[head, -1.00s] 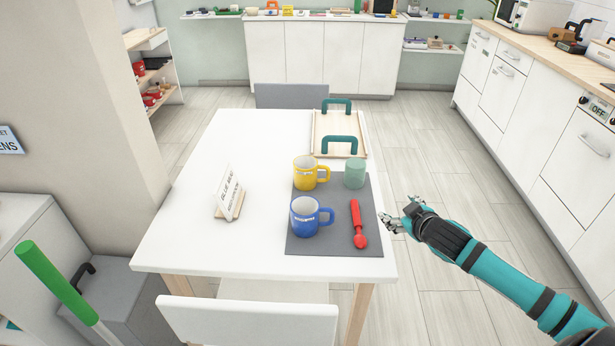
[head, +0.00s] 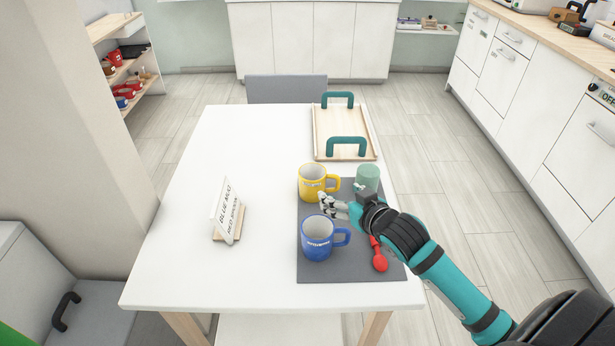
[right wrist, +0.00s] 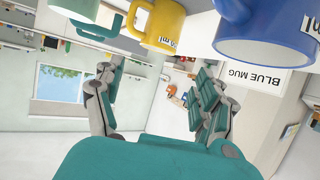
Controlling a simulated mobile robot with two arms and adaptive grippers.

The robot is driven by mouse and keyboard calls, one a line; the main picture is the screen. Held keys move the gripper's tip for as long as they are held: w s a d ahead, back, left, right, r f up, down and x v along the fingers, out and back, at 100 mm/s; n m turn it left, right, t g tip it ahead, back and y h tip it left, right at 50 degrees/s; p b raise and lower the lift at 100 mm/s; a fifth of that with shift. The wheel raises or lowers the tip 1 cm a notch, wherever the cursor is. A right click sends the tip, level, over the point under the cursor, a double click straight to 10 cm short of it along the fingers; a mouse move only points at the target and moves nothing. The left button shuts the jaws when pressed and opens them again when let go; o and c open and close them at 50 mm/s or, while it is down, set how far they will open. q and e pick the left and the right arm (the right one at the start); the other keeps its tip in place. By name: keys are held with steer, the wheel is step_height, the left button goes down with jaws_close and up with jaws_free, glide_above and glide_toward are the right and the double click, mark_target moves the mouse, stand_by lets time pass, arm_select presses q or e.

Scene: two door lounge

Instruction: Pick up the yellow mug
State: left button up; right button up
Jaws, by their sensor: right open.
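The yellow mug (head: 311,183) stands upright on the grey mat (head: 330,271), its handle to the right. It also shows at the top of the right wrist view (right wrist: 163,24). My right gripper (head: 325,206) is open and empty, just in front of the yellow mug, between it and the blue mug (head: 317,240). I cannot tell whether it touches either. In the right wrist view the open fingers (right wrist: 155,105) point away from the camera, and the blue mug (right wrist: 262,35) is at upper right. My left gripper is not in view.
A green cup (head: 368,177) stands right of the yellow mug. A red spoon (head: 379,262) lies partly under my right arm. A wooden tray (head: 343,152) with teal handles is behind. A sign (head: 228,212) stands left.

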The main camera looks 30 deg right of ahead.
mark_target(319, 180)
steer(key=x, duration=1)
steer(key=shift+w+f, duration=0.15)
steer(key=shift+w, duration=0.25)
steer(key=shift+w+f, duration=0.15)
steer(key=shift+w, duration=0.2)
steer(key=shift+w+f, duration=0.2)
steer(key=shift+w, duration=0.1)
steer(key=x, duration=0.3)
steer(key=shift+w+d+f, duration=0.1)
steer(key=shift+f, duration=0.2)
steer(key=shift+w+f, duration=0.2)
steer(key=shift+w, duration=0.2)
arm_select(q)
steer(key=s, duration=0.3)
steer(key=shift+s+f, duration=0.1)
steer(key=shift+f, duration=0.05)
arm_select(e)
steer(key=c, duration=1)
